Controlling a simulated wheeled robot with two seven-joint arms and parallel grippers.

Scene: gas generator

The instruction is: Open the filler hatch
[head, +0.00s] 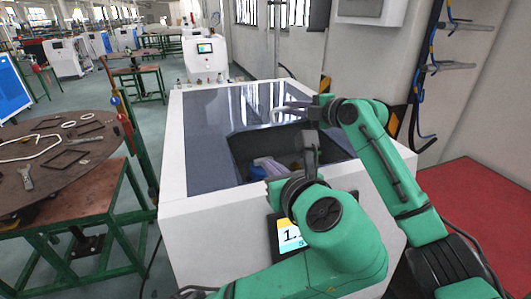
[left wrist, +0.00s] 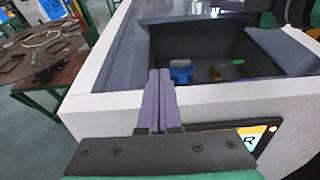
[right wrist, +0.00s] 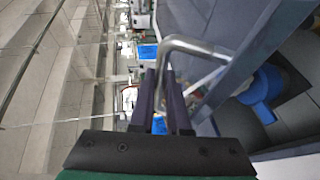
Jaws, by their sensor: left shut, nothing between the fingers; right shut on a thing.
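The white machine (head: 190,225) has a glossy dark grey top. The filler hatch (head: 255,110) is a glossy panel with a bent metal handle (head: 284,113). In front of it is an uncovered dark recess (head: 240,150) with a blue item (head: 265,168) inside. My right gripper (head: 318,108) is shut on the handle; the right wrist view shows the metal bar (right wrist: 188,44) at its fingertips (right wrist: 164,85). My left gripper (head: 310,140) is shut and empty. The left wrist view shows its closed fingers (left wrist: 157,85) at the recess's near side.
A display panel (head: 290,235) is on the machine's front, partly behind my left arm. A round table (head: 70,165) with metal parts stands to the left. A wall with cables is at the right, above a red floor area (head: 485,200).

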